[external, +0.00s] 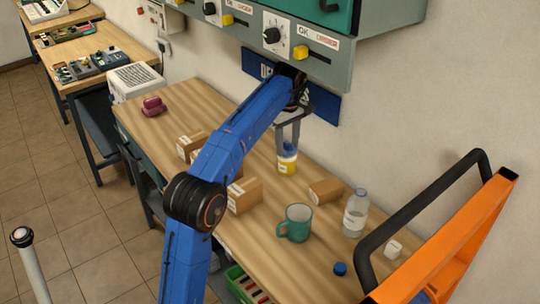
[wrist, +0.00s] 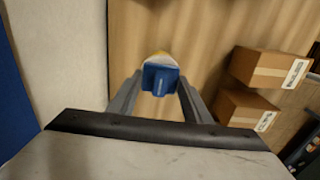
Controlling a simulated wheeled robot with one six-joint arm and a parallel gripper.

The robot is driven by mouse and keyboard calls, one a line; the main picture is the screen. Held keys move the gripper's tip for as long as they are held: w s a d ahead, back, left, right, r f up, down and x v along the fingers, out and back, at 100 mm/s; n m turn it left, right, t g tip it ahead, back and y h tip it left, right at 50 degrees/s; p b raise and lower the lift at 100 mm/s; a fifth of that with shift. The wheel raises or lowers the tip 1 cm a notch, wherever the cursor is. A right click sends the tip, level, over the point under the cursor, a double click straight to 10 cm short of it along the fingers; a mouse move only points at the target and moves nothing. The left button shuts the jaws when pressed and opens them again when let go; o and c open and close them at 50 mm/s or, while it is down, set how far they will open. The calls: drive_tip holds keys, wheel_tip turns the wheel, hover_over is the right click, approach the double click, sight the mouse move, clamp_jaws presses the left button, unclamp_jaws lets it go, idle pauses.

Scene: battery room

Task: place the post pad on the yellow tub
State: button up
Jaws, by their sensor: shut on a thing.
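My gripper (external: 288,146) points down over the bench, its two fingers closed on a small blue piece with a raised ridge, which I take to be the post pad (wrist: 160,80). In the external view the blue piece shows only as a small patch between the fingertips. The yellow tub (external: 287,167), with a pale label band, stands upright on the bench directly below it. In the wrist view a sliver of yellow and white shows just beyond the blue piece. I cannot tell whether the pad touches the tub's top.
Cardboard boxes stand left of the tub, and another box (external: 325,190) stands to its right. A teal mug (external: 296,223), a clear bottle (external: 355,213), a blue cap (external: 340,269) and a white block (external: 393,249) are nearer. A wall cabinet (external: 330,60) overhangs the bench behind my gripper.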

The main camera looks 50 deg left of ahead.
sight(288, 143)
drive_tip(key=o, duration=1)
drive_tip(key=shift+f, duration=0.15)
drive_tip(key=shift+o, duration=0.2)
wheel_tip(288, 143, up, 7)
drive_tip(key=shift+r, duration=0.4)
drive_tip(key=shift+s, duration=0.1)
